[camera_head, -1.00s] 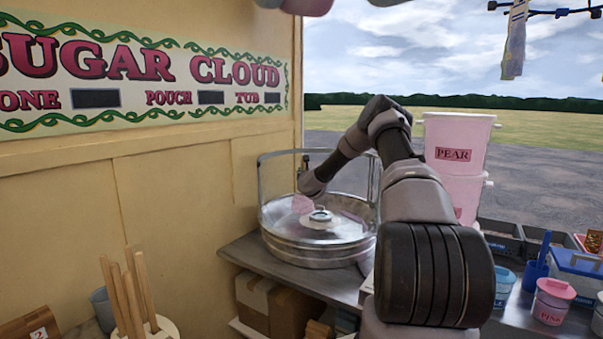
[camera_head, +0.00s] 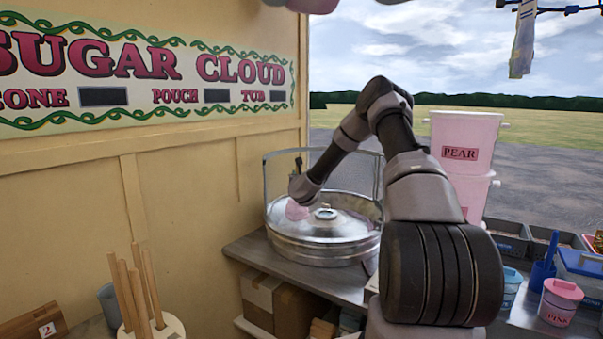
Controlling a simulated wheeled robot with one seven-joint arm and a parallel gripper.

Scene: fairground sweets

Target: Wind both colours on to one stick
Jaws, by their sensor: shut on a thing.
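The metal floss machine (camera_head: 325,252) stands on the counter, a round pan with a clear guard and a spinner head (camera_head: 325,213) at its centre. My gripper (camera_head: 297,192) is over the left part of the pan, pointing down, and small in this view. A pale pink tuft of floss (camera_head: 297,210) shows just below it, left of the spinner head. My gripper is shut on the stick that bears this tuft; the stick itself is mostly hidden. I see only pink on it. A pink-lidded tub marked PINK (camera_head: 560,304) and a blue tub (camera_head: 510,285) stand at right.
Wooden sticks (camera_head: 136,290) stand in a round holder at the lower left, beside a grey cup (camera_head: 109,300). Stacked pink PEAR buckets (camera_head: 465,145) stand behind my arm. A blue caddy (camera_head: 580,265) and grey trays (camera_head: 508,242) are at right. Boxes (camera_head: 275,300) fill the shelf below.

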